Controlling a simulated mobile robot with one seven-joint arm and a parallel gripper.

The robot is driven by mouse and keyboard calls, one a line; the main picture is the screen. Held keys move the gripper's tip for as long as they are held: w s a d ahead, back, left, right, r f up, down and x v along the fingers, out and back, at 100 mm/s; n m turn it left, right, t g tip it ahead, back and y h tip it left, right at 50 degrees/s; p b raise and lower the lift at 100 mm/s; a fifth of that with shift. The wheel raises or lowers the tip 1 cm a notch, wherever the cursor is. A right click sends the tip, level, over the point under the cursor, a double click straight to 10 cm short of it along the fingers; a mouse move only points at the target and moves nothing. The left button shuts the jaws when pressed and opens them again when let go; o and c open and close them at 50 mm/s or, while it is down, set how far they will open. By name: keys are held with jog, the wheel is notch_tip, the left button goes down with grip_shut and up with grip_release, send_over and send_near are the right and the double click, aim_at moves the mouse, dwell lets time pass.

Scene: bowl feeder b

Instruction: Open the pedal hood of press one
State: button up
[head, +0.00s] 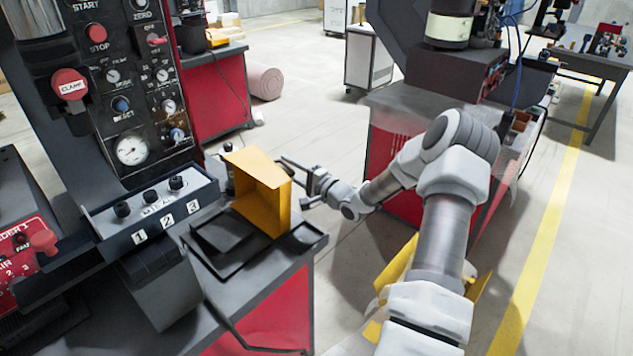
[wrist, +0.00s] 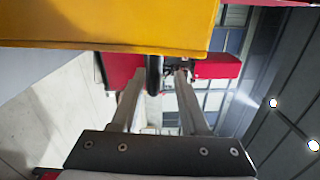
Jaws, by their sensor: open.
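The yellow pedal hood (head: 277,208) stands on the dark tray at the corner of the press bench. A flat black pedal (head: 225,233) lies in the tray, uncovered in front of the hood. My gripper (head: 297,182) is open just to the right of the hood, with its fingers pointing toward it. In the wrist view, the hood (wrist: 110,25) fills the upper left, close to my fingers (wrist: 160,85). A dark upright bar (wrist: 154,75) shows between the fingertips; I cannot tell whether it belongs to the hood. Contact with the hood is not clear.
The control box with knobs marked 1, 2 and 3 (head: 150,212) stands left of the tray. The panel with the red clamp button (head: 69,85) rises behind it. A red-sided machine (head: 395,150) stands beyond my arm. Open floor (head: 335,262) lies right of the bench.

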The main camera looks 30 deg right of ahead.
jog(key=v, duration=1.2)
jog(key=shift+s+d, duration=0.15)
jog(key=shift+s, duration=0.2)
jog(key=shift+r, duration=0.15)
